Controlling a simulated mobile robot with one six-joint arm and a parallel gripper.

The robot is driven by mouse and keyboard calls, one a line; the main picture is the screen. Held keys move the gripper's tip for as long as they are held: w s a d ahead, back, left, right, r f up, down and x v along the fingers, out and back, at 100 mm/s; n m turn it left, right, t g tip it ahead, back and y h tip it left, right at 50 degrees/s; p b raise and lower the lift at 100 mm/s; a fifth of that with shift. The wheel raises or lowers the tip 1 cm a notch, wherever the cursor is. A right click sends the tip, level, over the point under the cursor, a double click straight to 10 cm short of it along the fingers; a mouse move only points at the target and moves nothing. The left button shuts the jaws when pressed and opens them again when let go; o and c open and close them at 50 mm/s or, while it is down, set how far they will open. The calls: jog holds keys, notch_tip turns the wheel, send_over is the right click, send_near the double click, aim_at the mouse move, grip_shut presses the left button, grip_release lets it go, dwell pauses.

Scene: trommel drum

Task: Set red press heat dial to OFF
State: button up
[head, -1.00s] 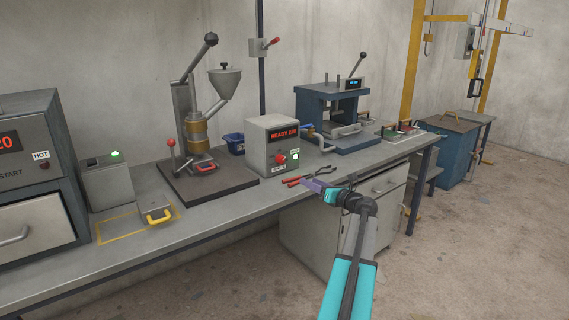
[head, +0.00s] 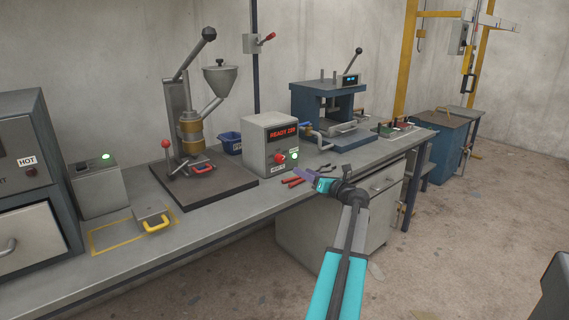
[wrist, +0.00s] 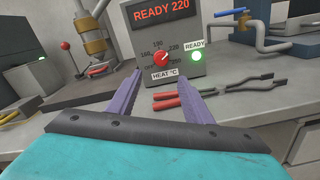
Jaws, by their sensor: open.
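The red heat dial (wrist: 161,58) is on the front of a grey control box (head: 253,144) and also shows in the head view (head: 280,158). Its white pointer aims up and right, toward the 220 side of the printed scale. The label below reads HEAT °C, and the display above (wrist: 163,10) reads READY 220. A green light (wrist: 196,57) glows beside the dial, under a READY label. My gripper (wrist: 156,88) has two purple fingers, spread open and empty. It is in front of the box and apart from the dial. In the head view my gripper (head: 305,176) is over the bench's front edge.
A blue valve handle and pipe (wrist: 243,22) stand right of the box. A press with a hopper (head: 192,130) stands left. A blue-framed press (head: 325,105) stands behind right.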

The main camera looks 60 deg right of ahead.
aim_at(282, 161)
jog(key=shift+x, duration=6.75)
jog(key=shift+d, duration=0.1)
jog(key=shift+f, duration=0.1)
jog(key=c, duration=1.1)
